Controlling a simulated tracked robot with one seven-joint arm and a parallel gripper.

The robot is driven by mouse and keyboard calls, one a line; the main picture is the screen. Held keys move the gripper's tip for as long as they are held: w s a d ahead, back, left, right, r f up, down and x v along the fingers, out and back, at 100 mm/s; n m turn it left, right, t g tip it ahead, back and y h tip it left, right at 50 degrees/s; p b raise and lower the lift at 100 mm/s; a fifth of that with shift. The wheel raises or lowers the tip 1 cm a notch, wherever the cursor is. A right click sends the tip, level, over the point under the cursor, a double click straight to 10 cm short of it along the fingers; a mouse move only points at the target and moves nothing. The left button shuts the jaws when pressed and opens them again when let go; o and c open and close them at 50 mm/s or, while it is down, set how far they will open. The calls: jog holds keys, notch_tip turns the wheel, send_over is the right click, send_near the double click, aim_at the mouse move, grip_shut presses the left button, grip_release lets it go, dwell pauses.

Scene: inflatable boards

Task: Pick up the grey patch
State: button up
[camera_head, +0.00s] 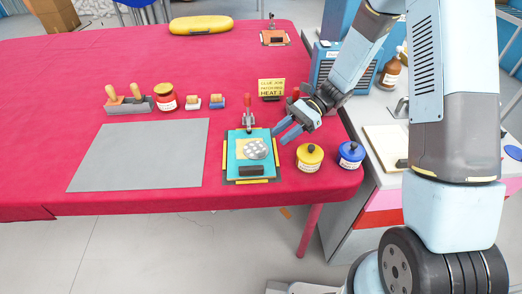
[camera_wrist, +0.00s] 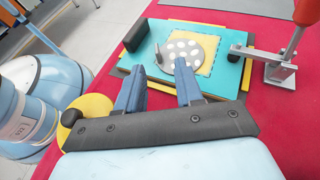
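The grey patch (camera_head: 256,149) is a round grey disc with white dots. It lies on a yellow square (camera_head: 243,146) on the cyan board (camera_head: 234,165), and it also shows in the wrist view (camera_wrist: 186,48). A small peg-like grey piece (camera_wrist: 158,54) stands at the disc's edge in the wrist view. My gripper (camera_head: 281,136) is to the right of the board in the head view, above the table. In the wrist view my gripper's blue fingers (camera_wrist: 160,68) are apart with nothing between them, pointing towards the disc but short of it.
A red-handled clamp (camera_head: 248,115) stands at the board's back edge. A dark block (camera_head: 251,170) lies at its front. Yellow (camera_head: 309,158) and blue (camera_head: 350,155) pots stand to the right. A flat grey sheet (camera_head: 140,155) lies left; a heat sign (camera_head: 271,87) stands behind.

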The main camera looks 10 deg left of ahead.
aim_at(264, 148)
jog(key=shift+x, duration=3.9)
jog(key=shift+s+r, duration=0.1)
jog(key=shift+s, duration=0.05)
jog(key=shift+c, duration=0.5)
grip_shut()
